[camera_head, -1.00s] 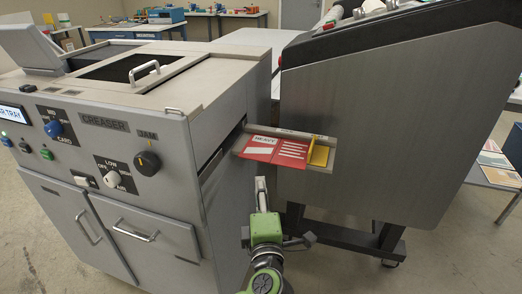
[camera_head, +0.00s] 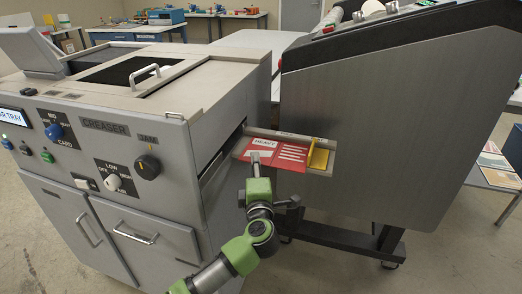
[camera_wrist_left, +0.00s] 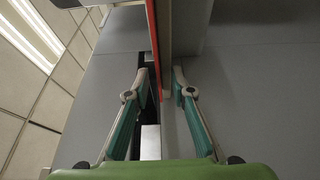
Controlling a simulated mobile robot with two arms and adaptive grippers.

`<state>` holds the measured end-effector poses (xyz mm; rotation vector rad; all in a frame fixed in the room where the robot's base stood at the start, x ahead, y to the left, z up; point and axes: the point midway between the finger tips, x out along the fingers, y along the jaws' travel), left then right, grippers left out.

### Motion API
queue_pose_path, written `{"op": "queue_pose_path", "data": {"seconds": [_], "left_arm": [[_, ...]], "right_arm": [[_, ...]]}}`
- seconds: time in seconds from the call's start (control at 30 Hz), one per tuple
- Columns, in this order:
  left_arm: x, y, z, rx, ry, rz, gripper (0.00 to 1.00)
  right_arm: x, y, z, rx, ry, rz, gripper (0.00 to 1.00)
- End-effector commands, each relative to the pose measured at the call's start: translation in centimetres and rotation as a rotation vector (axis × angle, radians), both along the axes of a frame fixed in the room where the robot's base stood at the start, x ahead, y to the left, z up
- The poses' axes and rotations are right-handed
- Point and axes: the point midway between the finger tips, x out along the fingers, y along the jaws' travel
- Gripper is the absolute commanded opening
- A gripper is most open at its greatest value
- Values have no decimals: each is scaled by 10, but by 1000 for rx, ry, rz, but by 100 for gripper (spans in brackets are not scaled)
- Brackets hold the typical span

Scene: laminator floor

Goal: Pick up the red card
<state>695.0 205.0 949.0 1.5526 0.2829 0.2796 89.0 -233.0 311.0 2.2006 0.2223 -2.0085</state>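The red card (camera_head: 292,156), with white stripes and a heading that reads HEAVY, lies on the output tray (camera_head: 290,134) at the creaser's right side. My left gripper (camera_head: 257,158) is at the card's near left part and covers some of it. In the left wrist view the red card (camera_wrist_left: 153,45) shows edge-on as a thin red strip. It runs between the tips of my left gripper (camera_wrist_left: 159,78). The two fingers are apart, with a gap on each side of the strip. My right gripper is not in view.
A yellow stop (camera_head: 318,158) stands at the tray's right end. The grey creaser (camera_head: 150,185) is close on the left, and a big grey machine (camera_head: 400,130) stands just behind and right of the tray. Open floor (camera_head: 460,255) shows at lower right.

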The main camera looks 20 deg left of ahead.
Motion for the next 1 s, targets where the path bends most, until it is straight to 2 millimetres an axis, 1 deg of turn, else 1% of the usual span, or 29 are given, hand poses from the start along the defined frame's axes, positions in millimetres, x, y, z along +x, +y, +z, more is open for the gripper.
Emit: {"op": "queue_pose_path", "data": {"seconds": [0.13, 0.17, 0.2, 0.23, 0.27, 0.6, 0.73, 0.87, 1.0], "left_arm": [[0, 0, 0, 0, 0, -1, 22], [0, 0, 0, 0, 0, -1, 20], [0, 0, 0, 0, 0, -1, 9], [0, 0, 0, 0, 0, -1, 1], [0, 0, 0, 0, 0, -1, 0], [0, 0, 0, 0, 0, -1, 0], [-1, -1, 4, -1, -1, -1, 0], [0, 0, 16, -2, -3, 0, 0], [0, -1, 36, -2, -5, -1, 0]], "right_arm": [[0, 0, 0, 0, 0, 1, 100], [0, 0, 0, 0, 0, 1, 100], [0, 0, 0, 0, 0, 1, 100], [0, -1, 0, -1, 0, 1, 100], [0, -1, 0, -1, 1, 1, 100], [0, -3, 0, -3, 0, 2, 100], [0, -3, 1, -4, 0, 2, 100], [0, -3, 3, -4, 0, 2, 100], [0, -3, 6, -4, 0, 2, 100]]}}
